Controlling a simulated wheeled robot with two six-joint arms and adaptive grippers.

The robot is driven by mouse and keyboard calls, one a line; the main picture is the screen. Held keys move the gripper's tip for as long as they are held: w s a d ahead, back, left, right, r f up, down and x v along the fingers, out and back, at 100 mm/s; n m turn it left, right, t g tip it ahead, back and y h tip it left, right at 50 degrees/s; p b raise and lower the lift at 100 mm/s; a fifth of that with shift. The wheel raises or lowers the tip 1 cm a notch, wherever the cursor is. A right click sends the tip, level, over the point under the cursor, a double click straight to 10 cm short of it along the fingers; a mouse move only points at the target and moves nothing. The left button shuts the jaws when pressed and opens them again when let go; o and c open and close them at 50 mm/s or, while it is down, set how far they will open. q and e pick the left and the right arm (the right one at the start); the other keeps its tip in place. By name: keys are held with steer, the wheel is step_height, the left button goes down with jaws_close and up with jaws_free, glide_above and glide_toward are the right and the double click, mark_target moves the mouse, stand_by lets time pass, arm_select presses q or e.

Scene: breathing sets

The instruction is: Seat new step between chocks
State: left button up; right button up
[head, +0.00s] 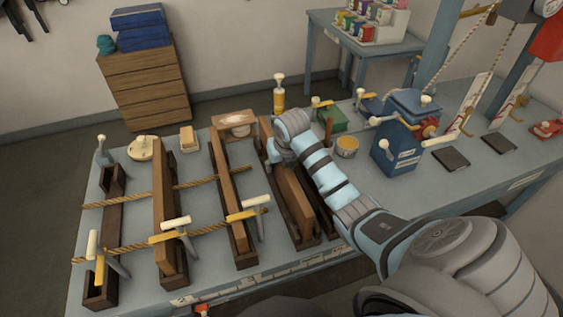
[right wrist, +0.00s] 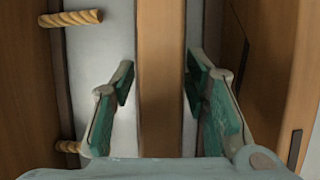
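Several long dark chock frames lie side by side on the grey bench (head: 135,290). The leftmost frame (head: 113,220) shows no step. Two wooden steps, one left (head: 165,215) and one middle (head: 228,195), lie along their frames with two ropes (head: 190,183) crossing. At the right, a brown board (head: 297,200) lies in a dark frame beneath my right arm. In the right wrist view my right gripper (right wrist: 160,70) is open, its fingers on either side of a wooden board (right wrist: 162,120), with visible gaps. In the head view its fingers are hidden. My left gripper is not seen.
Yellow-and-white clamps (head: 172,230) stand up among the frames. A yellow-and-white bottle-like tool (head: 279,95), a green box (head: 330,120), a tin (head: 347,147) and a blue machine (head: 400,135) stand behind and right. Rope ends (right wrist: 70,18) protrude left of the gripper.

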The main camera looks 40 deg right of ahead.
steer(key=shift+s+r, duration=0.1)
jaws_close()
